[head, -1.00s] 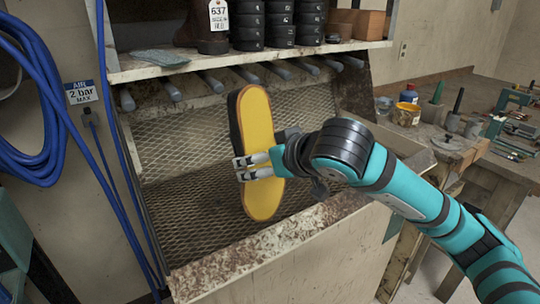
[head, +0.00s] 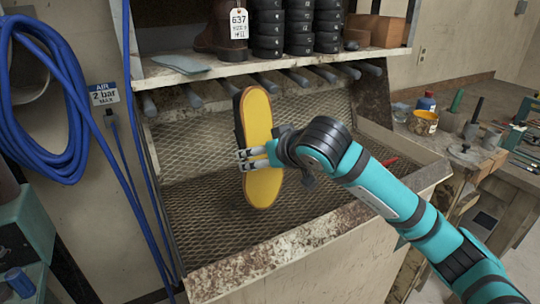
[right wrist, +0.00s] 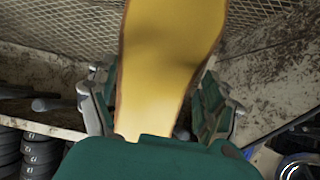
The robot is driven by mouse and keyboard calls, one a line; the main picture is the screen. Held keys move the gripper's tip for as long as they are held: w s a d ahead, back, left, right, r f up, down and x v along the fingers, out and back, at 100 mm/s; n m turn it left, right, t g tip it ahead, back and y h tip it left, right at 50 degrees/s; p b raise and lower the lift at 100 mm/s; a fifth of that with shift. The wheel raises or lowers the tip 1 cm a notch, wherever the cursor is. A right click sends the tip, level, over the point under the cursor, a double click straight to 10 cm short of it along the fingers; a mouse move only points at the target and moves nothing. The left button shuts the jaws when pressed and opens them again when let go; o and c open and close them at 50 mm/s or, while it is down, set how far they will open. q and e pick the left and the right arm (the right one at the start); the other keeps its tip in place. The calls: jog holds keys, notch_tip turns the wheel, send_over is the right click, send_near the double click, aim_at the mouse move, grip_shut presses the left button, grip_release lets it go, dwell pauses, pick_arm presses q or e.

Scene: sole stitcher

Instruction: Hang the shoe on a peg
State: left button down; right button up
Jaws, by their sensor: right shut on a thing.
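The shoe (head: 259,118) stands upright with its yellow sole towards me and a thin dark strip of upper along its left edge. My right gripper (head: 252,159) is shut on the shoe at its lower half. In the right wrist view the yellow sole (right wrist: 165,60) runs between the two green fingers. Several grey pegs stick out in a row under the shelf, such as a left one (head: 148,104) and a right one (head: 322,73). My left gripper is out of view.
Above the pegs, the shelf (head: 160,75) holds a tagged brown boot (head: 220,30), stacked black rolls (head: 298,28) and a grey-blue cloth (head: 181,63). Below is a mesh-backed bin with a rusty front rim (head: 300,240). Blue hoses (head: 45,110) hang left. A cluttered bench (head: 480,150) stands right.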

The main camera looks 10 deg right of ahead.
aim_at(261, 144)
jog(key=shift+w+a+r, duration=0.1)
jog(key=shift+w+a, duration=0.15)
jog(key=shift+w, duration=0.5)
jog(key=shift+w+a, duration=0.25)
jog(key=shift+w, duration=0.45)
jog(key=shift+w+a+r, duration=0.1)
jog(key=shift+w+a, duration=0.05)
jog(key=shift+w, duration=0.3)
jog(key=shift+c, duration=0.8)
jog(key=shift+w+a, duration=0.25)
jog(key=shift+w, duration=0.35)
jog(key=shift+w+a, duration=0.2)
jog(key=shift+w, duration=0.4)
jog(key=o, duration=1.4)
